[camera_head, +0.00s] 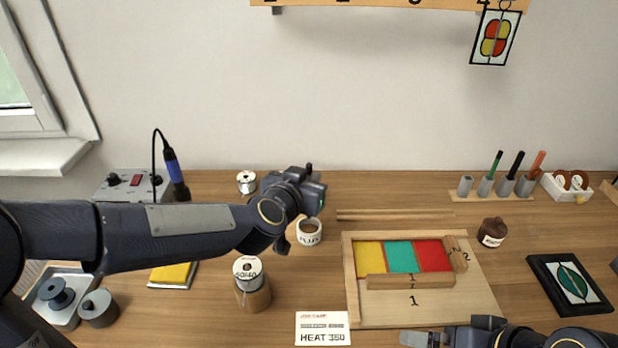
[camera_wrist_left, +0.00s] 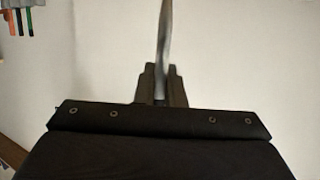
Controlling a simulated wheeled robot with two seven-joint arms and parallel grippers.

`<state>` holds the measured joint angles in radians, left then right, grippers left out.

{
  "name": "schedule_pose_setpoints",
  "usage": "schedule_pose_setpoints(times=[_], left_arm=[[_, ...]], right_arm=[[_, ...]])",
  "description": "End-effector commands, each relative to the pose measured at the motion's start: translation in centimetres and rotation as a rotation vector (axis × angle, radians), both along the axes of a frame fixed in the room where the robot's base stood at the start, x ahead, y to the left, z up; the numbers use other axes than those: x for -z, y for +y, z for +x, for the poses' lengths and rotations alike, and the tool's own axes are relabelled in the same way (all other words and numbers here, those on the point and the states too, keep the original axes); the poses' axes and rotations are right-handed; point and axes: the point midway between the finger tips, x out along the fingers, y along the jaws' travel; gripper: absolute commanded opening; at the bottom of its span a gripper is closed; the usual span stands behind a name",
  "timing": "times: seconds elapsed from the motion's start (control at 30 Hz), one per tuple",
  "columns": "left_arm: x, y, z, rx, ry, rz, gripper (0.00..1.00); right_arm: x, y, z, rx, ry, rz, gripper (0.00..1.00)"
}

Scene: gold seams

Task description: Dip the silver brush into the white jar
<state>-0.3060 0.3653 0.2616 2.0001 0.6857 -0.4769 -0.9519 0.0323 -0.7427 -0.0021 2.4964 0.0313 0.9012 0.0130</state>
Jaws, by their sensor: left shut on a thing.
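The white jar (camera_head: 309,240), labelled FLUX, stands open on the bench, with something brownish inside. My left gripper (camera_head: 314,192) is above and just behind it in the head view. In the left wrist view my left gripper (camera_wrist_left: 162,85) is shut on a thin silvery shaft, the silver brush (camera_wrist_left: 164,40). The brush extends away from the fingers, and its far end runs out of that view. In the head view I cannot make the brush out clearly, so its tip's position relative to the jar is unclear. My right gripper (camera_head: 420,339) is low at the front edge.
A wooden frame (camera_head: 350,290) with coloured glass pieces lies right of the jar. A solder spool (camera_head: 247,268) stands in front-left. Thin wooden rods (camera_head: 395,215) lie behind the frame. A dark brown jar (camera_head: 492,233) and a pen rack (camera_head: 490,196) are farther right.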

Motion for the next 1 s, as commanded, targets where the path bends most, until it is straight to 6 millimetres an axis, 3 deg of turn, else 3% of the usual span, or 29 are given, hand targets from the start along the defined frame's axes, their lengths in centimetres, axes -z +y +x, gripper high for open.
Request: schedule_pose_setpoints(times=[0.23,0.6,1.0], left_arm=[[0.6,0.0,0.0,0.0,0.001,0.0,0.0],[3.3,0.0,0.0,0.001,0.001,0.0,0.0],[3.3,0.0,0.0,0.0,0.0,0.0,0.0]], right_arm=[[0.5,0.0,0.0,0.0,0.0,0.0,1.0],[2.6,0.0,0.0,0.0,0.0,0.0,1.0],[2.6,0.0,0.0,0.0,0.0,0.0,1.0]])
